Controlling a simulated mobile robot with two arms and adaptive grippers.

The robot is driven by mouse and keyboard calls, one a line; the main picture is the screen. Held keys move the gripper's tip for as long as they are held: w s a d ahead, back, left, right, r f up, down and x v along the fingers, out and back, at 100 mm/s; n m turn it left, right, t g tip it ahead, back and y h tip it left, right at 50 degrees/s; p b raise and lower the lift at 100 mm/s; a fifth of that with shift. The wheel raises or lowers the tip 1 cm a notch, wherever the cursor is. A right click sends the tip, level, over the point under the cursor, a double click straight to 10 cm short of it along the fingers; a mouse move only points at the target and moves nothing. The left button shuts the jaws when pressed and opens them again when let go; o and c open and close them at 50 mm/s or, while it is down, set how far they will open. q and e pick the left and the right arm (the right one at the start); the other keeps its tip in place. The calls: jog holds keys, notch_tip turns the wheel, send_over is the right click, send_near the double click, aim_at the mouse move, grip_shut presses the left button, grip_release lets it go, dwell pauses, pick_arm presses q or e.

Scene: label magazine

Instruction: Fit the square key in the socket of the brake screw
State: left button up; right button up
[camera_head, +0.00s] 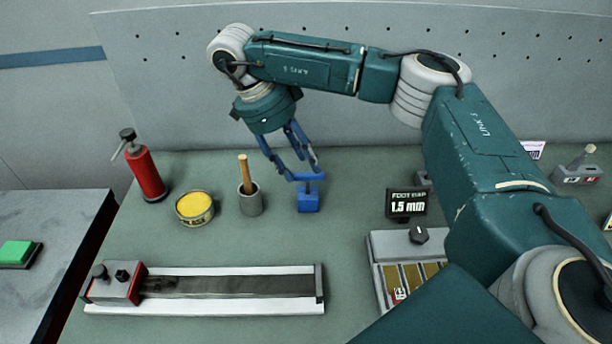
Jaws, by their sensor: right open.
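My right gripper (304,177) has blue fingers and hangs from the teal arm, pointing down at the middle of the bench. It is open, just above a small blue block (308,201) with a short upright stem. I cannot tell whether this is the square key or its holder, or whether the fingers touch the stem. A red and grey unit (115,285) sits at the left end of a long rail (230,284). It carries two dark knobs or screws (122,275); which one is the brake screw, and its socket, cannot be made out. My left gripper is out of view.
Left of the blue block stand a grey cup (250,204) with a wooden stick, a yellow-topped tin (195,208) and a red pump bottle (147,174). A display (407,203) reads 1.5 mm. A tray unit (385,258) is partly behind my right arm.

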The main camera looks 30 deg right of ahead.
aim_at(306, 175)
jog(key=shift+w+p+x, duration=0.15)
jog(key=shift+p+x, duration=0.15)
jog(key=shift+x, duration=1.35)
jog(key=shift+w+p+x, duration=0.15)
jog(key=shift+p+x, duration=0.1)
jog(key=shift+x, duration=1.4)
grip_shut()
